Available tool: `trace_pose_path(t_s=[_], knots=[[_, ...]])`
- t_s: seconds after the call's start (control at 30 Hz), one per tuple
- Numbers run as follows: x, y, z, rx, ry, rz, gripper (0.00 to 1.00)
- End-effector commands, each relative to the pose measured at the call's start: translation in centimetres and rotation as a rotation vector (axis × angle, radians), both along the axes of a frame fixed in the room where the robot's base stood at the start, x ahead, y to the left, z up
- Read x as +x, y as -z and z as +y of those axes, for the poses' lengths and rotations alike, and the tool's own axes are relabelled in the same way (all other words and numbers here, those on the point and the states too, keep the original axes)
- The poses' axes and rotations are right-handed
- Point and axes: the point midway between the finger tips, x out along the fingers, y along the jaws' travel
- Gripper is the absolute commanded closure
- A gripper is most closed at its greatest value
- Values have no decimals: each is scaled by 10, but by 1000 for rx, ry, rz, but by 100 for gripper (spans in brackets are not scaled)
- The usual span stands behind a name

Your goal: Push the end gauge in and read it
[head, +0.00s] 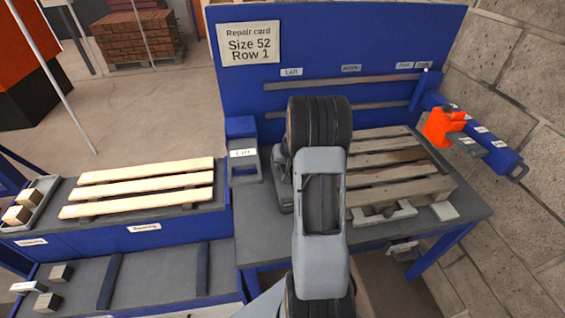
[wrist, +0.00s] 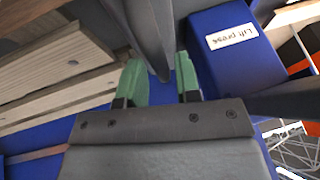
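My gripper (wrist: 159,72) shows in the wrist view with its two green fingers apart and nothing clearly held between them. A dark grey bar passes close to the fingertips; I cannot tell if it touches them. In the head view my arm hides the gripper. The pallet (head: 395,165) lies on the grey bench, partly behind my arm. No part is labelled as the end gauge that I can read. An orange device (head: 443,127) sits on the blue arm at the bench's right end. A pale slotted fitting (head: 385,214) lies at the pallet's front edge.
The lift press (wrist: 232,42) is close on the right in the wrist view. A repair card (head: 249,44) reads "Size 52 Row 1". Pale boards (head: 145,178) lie on the left bench. A block wall (head: 520,70) borders the right side.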

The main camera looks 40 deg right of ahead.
Motion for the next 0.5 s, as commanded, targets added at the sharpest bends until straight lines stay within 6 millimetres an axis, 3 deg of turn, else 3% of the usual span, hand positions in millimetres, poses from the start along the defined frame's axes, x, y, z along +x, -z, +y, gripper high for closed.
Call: trace_pose_path(t_s=[0.3,0.5], knots=[[0,0,0,0,0,0,100],[0,0,0,0,0,0,100]])
